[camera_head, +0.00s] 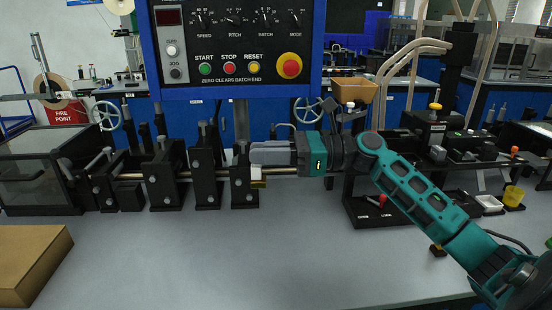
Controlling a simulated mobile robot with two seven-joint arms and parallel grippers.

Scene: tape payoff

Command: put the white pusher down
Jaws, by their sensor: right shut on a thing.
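My right gripper (256,154) reaches in from the right with its grey fingers pointing left. It is shut on a small white piece, the white pusher (257,177), which shows just below the fingertips with a yellowish part at its top. Much of the pusher is hidden by the fingers. It is beside the rightmost black stand (243,186) of the rod line and above the grey bench top (235,262). I cannot tell whether it touches the stand. My left gripper is not in view.
Several black stands carry a thin metal rod (278,171) across the bench. A cardboard box (30,262) lies at the front left. A control panel (235,45) hangs above. A black rack (375,212), white tray (489,203) and yellow cup (514,196) stand right. The front middle is clear.

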